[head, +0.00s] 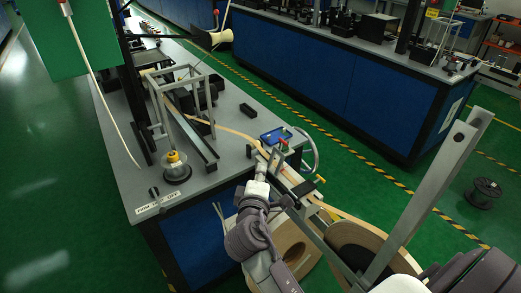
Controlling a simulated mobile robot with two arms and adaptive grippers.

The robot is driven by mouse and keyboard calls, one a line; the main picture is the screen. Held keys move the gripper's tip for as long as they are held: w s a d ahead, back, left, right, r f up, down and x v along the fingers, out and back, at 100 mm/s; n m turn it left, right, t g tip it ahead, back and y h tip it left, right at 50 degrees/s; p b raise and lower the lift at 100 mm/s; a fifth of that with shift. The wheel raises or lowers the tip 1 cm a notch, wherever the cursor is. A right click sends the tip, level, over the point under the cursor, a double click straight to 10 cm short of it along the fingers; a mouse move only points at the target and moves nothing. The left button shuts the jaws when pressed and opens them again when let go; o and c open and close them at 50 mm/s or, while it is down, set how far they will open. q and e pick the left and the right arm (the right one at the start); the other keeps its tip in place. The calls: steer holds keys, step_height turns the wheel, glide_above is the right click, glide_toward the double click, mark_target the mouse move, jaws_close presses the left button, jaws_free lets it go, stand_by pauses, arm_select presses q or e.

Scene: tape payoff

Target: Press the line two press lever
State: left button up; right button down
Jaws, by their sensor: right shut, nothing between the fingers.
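My right gripper (257,160) reaches up from the bottom middle to the right front corner of the near bench (213,178). It is shut and empty. Its tips are beside a small steel fixture (277,157) with a red part (283,142) on top; I cannot tell whether they touch. I cannot tell for sure which part is the line two press lever. A short lever with a dark knob (153,191) stands at the bench's front left, by a white label whose text is hard to read. My left gripper is not in view.
Large reels (357,238) stand in front. A black spool (483,192) lies on the green floor at right.

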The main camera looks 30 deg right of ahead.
steer(key=shift+s+a+r+m+h, duration=0.1)
steer(key=shift+s+r+m+h, duration=0.15)
steer(key=shift+r+m+h, duration=0.05)
steer(key=w+d+p, duration=0.1)
steer(key=w+d, duration=0.1)
steer(key=d, duration=0.1)
steer(key=w+d+f+p, duration=0.1)
steer(key=w+d+p, duration=0.1)
steer(key=w+d, duration=0.1)
steer(key=w+d+p, duration=0.1)
steer(key=w+d, duration=0.2)
steer(key=d, duration=0.1)
steer(key=shift+d+f, duration=0.15)
steer(key=shift+f, duration=0.25)
steer(key=shift+w, duration=0.1)
